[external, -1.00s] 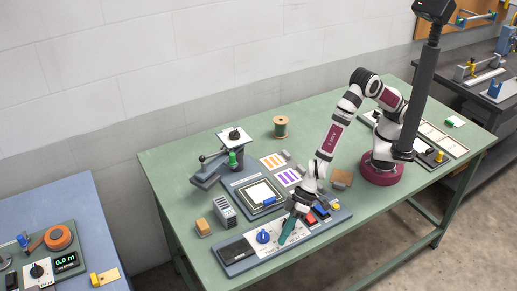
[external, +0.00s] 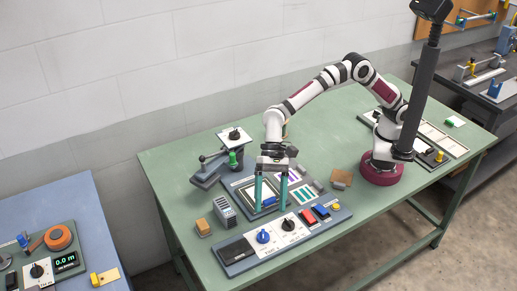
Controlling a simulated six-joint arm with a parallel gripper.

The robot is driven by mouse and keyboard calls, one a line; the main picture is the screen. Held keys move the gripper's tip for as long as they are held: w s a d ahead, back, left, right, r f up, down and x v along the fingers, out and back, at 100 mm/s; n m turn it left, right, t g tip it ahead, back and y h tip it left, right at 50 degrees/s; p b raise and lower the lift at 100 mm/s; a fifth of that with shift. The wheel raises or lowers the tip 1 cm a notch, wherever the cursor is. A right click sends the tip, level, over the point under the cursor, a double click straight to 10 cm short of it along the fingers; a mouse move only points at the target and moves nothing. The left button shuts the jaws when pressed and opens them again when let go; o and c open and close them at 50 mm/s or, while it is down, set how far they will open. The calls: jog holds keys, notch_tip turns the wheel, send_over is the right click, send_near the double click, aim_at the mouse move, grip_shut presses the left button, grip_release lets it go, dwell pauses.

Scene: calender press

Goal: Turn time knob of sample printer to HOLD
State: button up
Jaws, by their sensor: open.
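The control panel (external: 238,262) lies along the front edge of the green table. On its white plate are a blue knob (external: 263,236) and a black knob (external: 288,224). The labels and pointer marks are too small to read, so I cannot tell which is the time knob or where it points.
A grey finned block (external: 223,209) and a tan block (external: 203,227) stand to the left. A green-handled device (external: 233,159) stands behind.

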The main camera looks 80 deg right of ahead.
aim_at(263, 232)
jog(key=w+d+f+m+h, duration=0.2)
jog(key=w+d+m+h, duration=0.25)
jog(key=d, duration=0.45)
jog(key=shift+m+y, duration=0.35)
jog(key=shift+m, duration=0.2)
jog(key=x, duration=1.6)
